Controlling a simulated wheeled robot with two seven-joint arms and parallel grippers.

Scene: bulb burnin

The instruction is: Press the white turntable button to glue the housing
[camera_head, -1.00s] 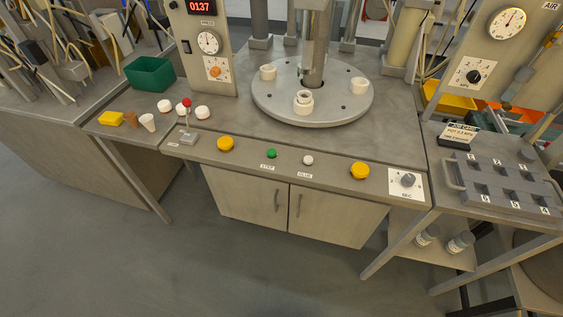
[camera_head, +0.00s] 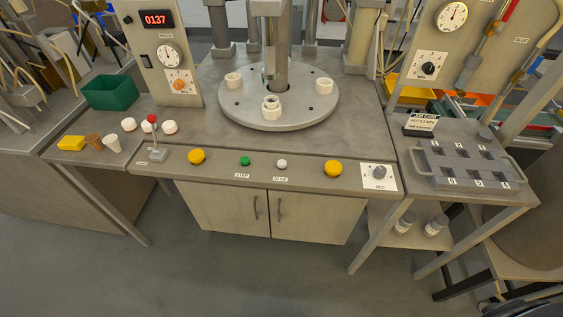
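The small white button (camera_head: 282,164) is on the front strip of the bench, above a label that seems to read GLUE. A green button (camera_head: 245,161) labelled STEP is to its left. Behind them is the round grey turntable (camera_head: 240,112). White ring-shaped housings stand on it: one at the front (camera_head: 271,108), one at the left (camera_head: 233,80) and one at the right (camera_head: 324,86). A metal column stands over the turntable's middle, behind the front housing. Neither of my grippers is in view.
Yellow buttons (camera_head: 196,156) (camera_head: 332,167) flank the small ones. A red-knobbed lever (camera_head: 152,119) stands at left, a dial (camera_head: 379,172) at right. A green bin (camera_head: 111,92) and small cups are farther left; a grey slotted fixture (camera_head: 465,166) is on the right table. The space before the buttons is clear.

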